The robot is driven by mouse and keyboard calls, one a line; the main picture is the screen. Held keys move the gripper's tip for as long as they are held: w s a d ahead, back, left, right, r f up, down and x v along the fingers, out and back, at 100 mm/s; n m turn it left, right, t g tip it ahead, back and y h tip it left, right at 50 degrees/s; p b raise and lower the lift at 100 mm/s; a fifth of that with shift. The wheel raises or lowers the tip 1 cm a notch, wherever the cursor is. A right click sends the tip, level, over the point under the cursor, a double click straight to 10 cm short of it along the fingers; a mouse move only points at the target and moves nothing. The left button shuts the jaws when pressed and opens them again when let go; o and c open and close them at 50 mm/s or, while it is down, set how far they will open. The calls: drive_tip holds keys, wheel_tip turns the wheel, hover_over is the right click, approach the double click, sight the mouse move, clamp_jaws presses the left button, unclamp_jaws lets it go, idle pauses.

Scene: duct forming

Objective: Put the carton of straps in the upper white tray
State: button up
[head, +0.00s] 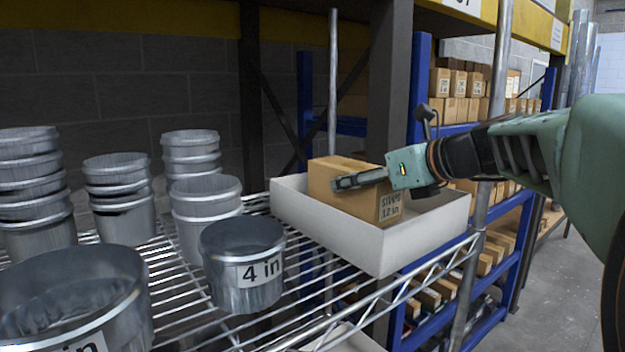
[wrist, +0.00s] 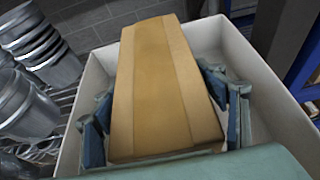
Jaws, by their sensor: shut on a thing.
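The carton of straps (head: 347,192) is a brown box with a "STRAPS 12 in" label. It is inside the upper white tray (head: 400,246) on the wire shelf, its lower part hidden by the tray's front wall. My gripper (head: 358,179) reaches in from the right and is shut on the carton. In the wrist view the carton (wrist: 160,85) lies between the two fingers, with the white tray (wrist: 262,75) walls around it. I cannot tell whether the carton's underside touches the tray floor.
A metal post (head: 488,165) rises at the shelf's right corner. Blue racking with several small cartons (head: 460,84) stands behind. Part of another white tray (head: 345,338) shows below.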

drive_tip(key=o, duration=1.6)
drive_tip(key=shift+c, duration=0.2)
drive_tip(key=shift+o, duration=0.2)
drive_tip(key=shift+f, duration=0.15)
wheel_tip(320, 180, up, 10)
drive_tip(key=shift+r, duration=0.1)
drive_tip(key=shift+d, duration=0.1)
